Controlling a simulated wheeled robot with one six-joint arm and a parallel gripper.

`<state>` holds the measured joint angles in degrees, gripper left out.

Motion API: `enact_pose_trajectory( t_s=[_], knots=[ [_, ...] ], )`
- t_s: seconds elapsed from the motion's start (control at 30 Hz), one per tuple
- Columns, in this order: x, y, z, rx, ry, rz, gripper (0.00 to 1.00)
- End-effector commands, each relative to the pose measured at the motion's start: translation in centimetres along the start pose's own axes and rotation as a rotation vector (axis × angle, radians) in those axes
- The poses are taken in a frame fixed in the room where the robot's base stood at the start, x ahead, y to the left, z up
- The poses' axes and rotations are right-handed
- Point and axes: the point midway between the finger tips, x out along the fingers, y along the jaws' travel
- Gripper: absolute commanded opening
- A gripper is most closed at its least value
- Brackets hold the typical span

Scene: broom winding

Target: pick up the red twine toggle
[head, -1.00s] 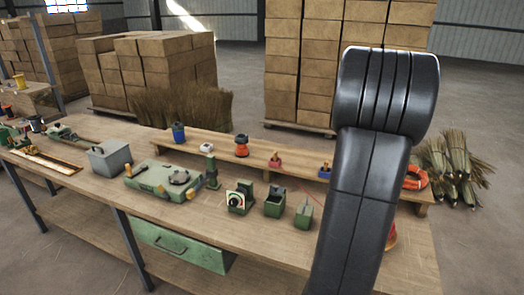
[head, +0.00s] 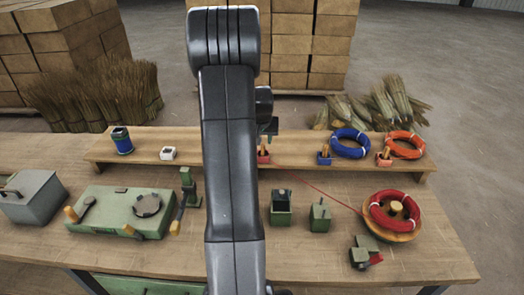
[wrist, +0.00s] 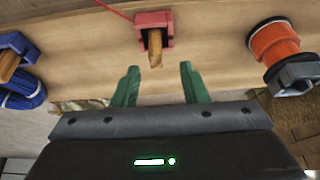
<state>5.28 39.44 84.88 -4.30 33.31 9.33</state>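The red twine toggle is a small wooden peg (wrist: 155,46) in a red holder (wrist: 153,24) with a red strand running from it. In the head view the red holder (head: 263,157) stands on the raised shelf, partly beside my arm. My gripper (wrist: 161,84) has two green fingers spread apart with nothing between them. The peg lies just beyond the fingertips, roughly centred between them and not touching. In the head view my gripper (head: 268,127) shows just above the red holder, mostly hidden by my arm.
In the wrist view an orange spool (wrist: 275,42) is at the right and a blue holder (wrist: 14,47) at the left. Blue (head: 351,143) and orange (head: 405,144) coils sit further right on the shelf (head: 210,150). A red coil (head: 394,212) rests on a round wooden base.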

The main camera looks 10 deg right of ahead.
Motion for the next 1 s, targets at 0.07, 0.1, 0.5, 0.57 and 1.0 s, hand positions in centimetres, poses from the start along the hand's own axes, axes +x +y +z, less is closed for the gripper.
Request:
enact_pose_trajectory(
  t_s=[0.07,0.1,0.5,0.57,1.0],
  knots=[
    [0.7,0.1,0.2,0.000,-0.004,0.001,0.40],
    [1.2,0.1,0.3,0.000,-0.006,0.001,0.40],
    [4.7,0.2,0.5,-0.001,-0.002,0.000,0.40],
    [4.8,0.2,0.5,-0.001,-0.001,0.000,0.40],
    [4.7,0.2,0.5,-0.001,-0.001,0.000,0.00]
  ],
)
